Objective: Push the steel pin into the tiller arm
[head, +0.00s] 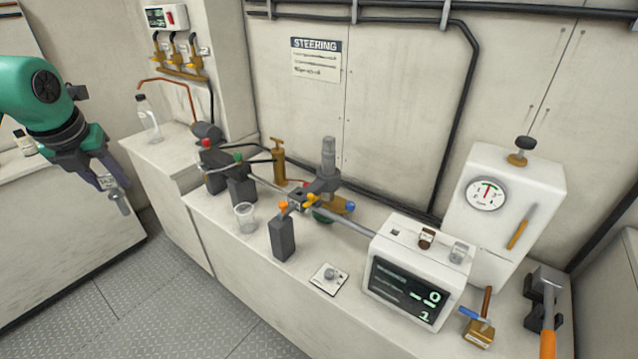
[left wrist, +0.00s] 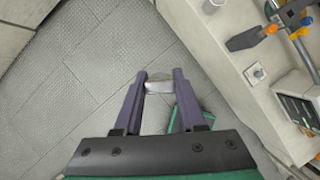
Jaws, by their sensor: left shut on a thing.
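My left gripper (head: 112,186) hangs over the floor at the left, well away from the bench. Its purple fingers also show in the left wrist view (left wrist: 158,88), shut on a short grey steel pin (head: 124,206). In the left wrist view the pin (left wrist: 158,86) lies across between the fingertips. The grey tiller arm (head: 318,186) appears to be the piece below the upright shaft on the bench, by the yellow and orange fittings. Its pin hole cannot be made out. My right gripper is not in view.
The bench (head: 222,262) carries a clear cup (head: 245,217), a dark upright block (head: 282,238), a small plate with a knob (head: 330,279), a white display box (head: 412,270) and a white gauge cabinet (head: 505,210). A long steel rod crosses above it.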

